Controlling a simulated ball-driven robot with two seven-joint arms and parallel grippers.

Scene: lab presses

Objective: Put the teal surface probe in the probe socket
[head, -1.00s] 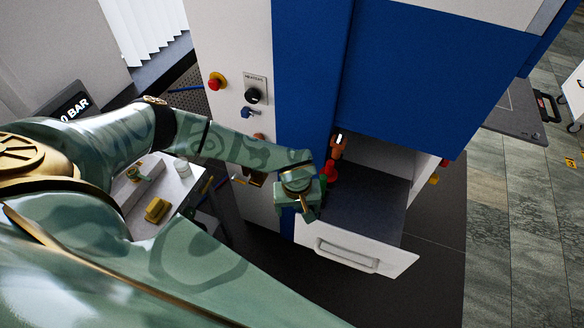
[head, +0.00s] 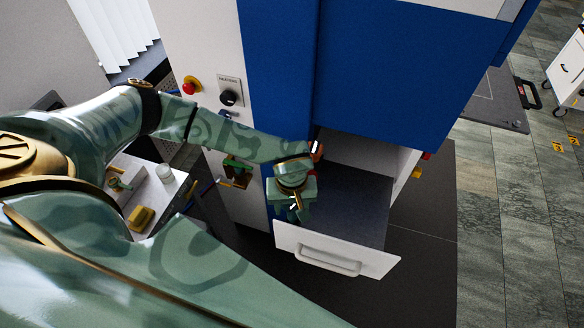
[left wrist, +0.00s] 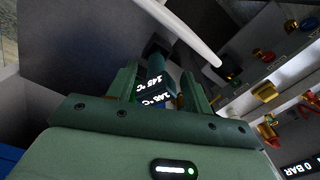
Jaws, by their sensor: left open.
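My left gripper (head: 296,203) is in front of the left side of the open drawer (head: 350,205). In the left wrist view its two green fingers (left wrist: 160,88) stand apart. Between and just beyond them is a dark teal body, which looks like the surface probe (left wrist: 154,50), with a black display reading 345 °C. The fingers stand on either side of it; whether they touch it I cannot tell. In the head view the gripper hides most of the probe. I cannot make out the probe socket for certain. My right gripper is not in view.
The blue and white press (head: 400,70) rises behind the drawer, with a red stop button (head: 191,85) and a black dial (head: 229,98) on its front. A cart (head: 150,190) with a yellow block (head: 141,217) stands at left.

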